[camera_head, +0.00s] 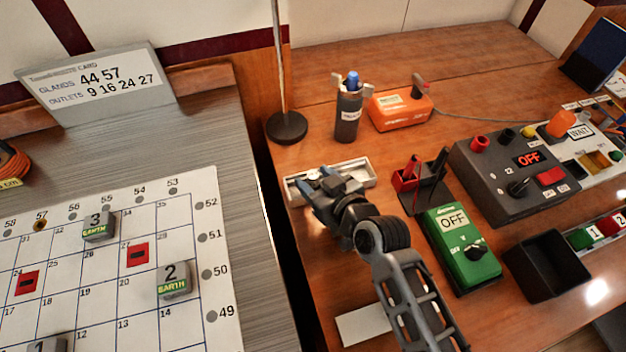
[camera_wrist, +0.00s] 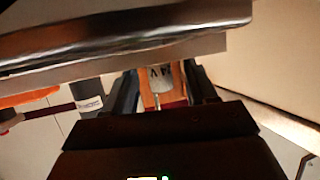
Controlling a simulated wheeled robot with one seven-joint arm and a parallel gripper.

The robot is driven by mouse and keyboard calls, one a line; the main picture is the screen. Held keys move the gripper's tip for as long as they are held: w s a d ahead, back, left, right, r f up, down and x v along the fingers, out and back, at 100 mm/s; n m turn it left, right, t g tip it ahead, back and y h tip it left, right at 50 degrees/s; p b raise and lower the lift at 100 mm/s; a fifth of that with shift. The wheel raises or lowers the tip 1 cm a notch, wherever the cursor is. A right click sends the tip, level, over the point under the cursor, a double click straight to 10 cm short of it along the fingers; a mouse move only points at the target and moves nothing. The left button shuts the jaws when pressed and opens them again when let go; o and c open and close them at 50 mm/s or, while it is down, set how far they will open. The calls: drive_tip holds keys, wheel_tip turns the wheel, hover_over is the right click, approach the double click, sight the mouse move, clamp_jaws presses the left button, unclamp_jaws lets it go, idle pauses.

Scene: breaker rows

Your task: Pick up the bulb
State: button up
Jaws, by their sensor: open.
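I cannot clearly make out the bulb in either view. My gripper (camera_head: 326,184) is over a shallow white tray (camera_head: 358,168) on the wooden desk and hides part of what lies there. Small pale and dark shapes show at the tray by the gripper, too small to tell apart. In the wrist view my gripper (camera_wrist: 162,88) has its dark fingers apart. A small pale rounded piece (camera_wrist: 161,77) with dark marks shows between them; I cannot tell whether it is the bulb or whether the fingers touch it.
A black holder with a blue top (camera_head: 348,108) and an orange box (camera_head: 400,108) stand behind the tray. A red holder (camera_head: 405,178), a green meter (camera_head: 463,250) and a grey console (camera_head: 515,175) stand to the right. A thin pole (camera_head: 280,60) rises at the left.

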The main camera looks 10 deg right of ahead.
drive_tip(key=shift+c, duration=0.4)
clamp_jaws()
